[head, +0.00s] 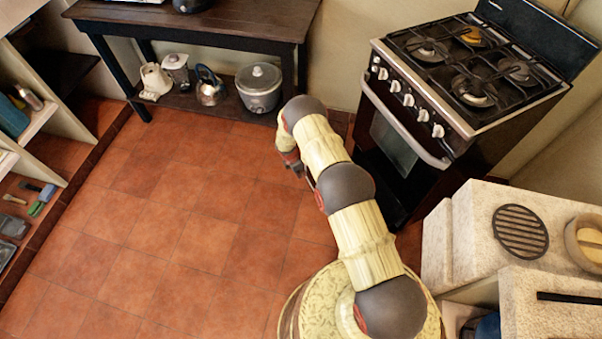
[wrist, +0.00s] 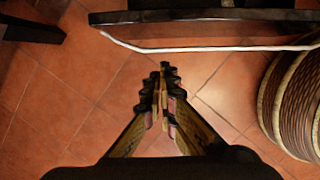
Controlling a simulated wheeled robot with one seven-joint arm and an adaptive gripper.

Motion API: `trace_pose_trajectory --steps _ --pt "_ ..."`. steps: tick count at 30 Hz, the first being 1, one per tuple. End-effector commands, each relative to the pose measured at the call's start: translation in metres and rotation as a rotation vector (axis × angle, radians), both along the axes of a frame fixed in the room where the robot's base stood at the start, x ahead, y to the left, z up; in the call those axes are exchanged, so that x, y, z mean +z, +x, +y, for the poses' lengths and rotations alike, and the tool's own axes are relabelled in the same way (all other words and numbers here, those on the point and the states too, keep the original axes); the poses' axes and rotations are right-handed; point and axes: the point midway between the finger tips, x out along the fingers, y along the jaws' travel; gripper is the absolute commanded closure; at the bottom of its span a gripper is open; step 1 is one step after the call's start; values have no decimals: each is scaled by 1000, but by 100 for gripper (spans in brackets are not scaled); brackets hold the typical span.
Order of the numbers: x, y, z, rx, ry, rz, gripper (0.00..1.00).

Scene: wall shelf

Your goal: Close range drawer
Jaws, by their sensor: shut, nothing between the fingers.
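How far out is hard to tell. My gripper (head: 301,173) is left of that panel, apart from it and partly hidden by my arm. In the wrist view my gripper (wrist: 164,72) is shut and empty, over floor tiles. A black bar (wrist: 200,16) with a pale rim lies beyond its tips; I cannot tell whether it is the drawer.
A dark table (head: 200,25) at the back has a rice cooker (head: 260,88) and kettles on its lower shelf. A stone counter (head: 490,230) stands at the right. Open shelves (head: 40,120) line the left. The tiled floor (head: 160,220) between is clear.

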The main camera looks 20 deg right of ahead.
Motion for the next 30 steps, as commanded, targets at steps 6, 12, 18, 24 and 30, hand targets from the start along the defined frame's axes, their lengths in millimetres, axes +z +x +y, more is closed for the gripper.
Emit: trace_pose_trajectory --steps 6,12,18,24,30 --pt "-48 1 -10 -1 0 1 100" --pt "-59 5 -33 -5 0 -2 100" --pt "-58 6 -50 -3 0 -2 100" --pt "-57 6 -54 -1 0 0 100" --pt "-56 6 -54 -1 0 0 100"
